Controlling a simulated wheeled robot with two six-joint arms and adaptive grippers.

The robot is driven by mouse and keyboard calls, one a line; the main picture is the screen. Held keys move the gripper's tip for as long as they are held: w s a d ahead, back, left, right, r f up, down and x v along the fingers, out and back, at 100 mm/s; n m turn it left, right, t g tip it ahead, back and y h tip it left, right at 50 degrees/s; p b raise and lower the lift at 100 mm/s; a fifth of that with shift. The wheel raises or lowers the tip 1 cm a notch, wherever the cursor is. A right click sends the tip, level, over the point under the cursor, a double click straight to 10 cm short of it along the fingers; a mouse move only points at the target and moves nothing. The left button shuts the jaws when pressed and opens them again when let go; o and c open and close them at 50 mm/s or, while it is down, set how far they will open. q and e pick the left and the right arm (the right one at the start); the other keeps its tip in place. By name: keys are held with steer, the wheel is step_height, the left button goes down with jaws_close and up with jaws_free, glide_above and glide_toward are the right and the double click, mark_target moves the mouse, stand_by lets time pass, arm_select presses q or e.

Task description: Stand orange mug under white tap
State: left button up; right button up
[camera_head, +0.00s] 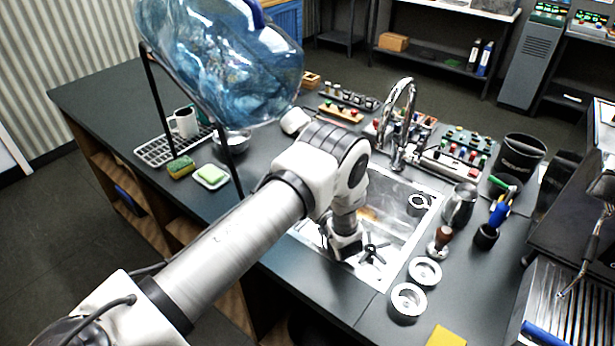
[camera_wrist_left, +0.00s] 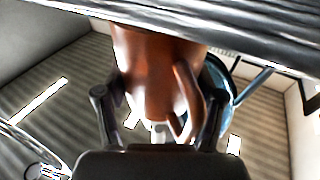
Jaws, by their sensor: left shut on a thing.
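The orange mug (camera_wrist_left: 150,65) fills the middle of the left wrist view, with its handle (camera_wrist_left: 186,95) to the right. My left gripper (camera_wrist_left: 160,112) is shut on it, one dark finger on each side. In the head view my left arm reaches over the sink, and the gripper (camera_head: 347,242) points down at the sink, largely hidden by the wrist. An orange-brown patch (camera_head: 370,213) shows beside the wrist; I cannot tell whether it is the mug. I cannot make out a white tap for certain. My right gripper is out of view.
A large blue water bottle (camera_head: 225,60) leans in a black stand (camera_head: 158,98) at the back left. A chrome faucet (camera_head: 408,95) rises behind the sink (camera_head: 400,240). Metal rings and cups crowd the counter right of the sink.

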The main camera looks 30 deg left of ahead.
arm_select(q)
steer(key=shift+s+r, duration=0.2)
steer(key=shift+s, duration=0.05)
steer(key=shift+w+f, duration=0.25)
steer(key=shift+f, duration=0.1)
steer(key=shift+f+b, duration=0.4)
steer(key=shift+b, duration=0.15)
steer(key=o, duration=1.7)
steer(key=shift+s+r, duration=0.1)
steer(key=shift+c, duration=0.2)
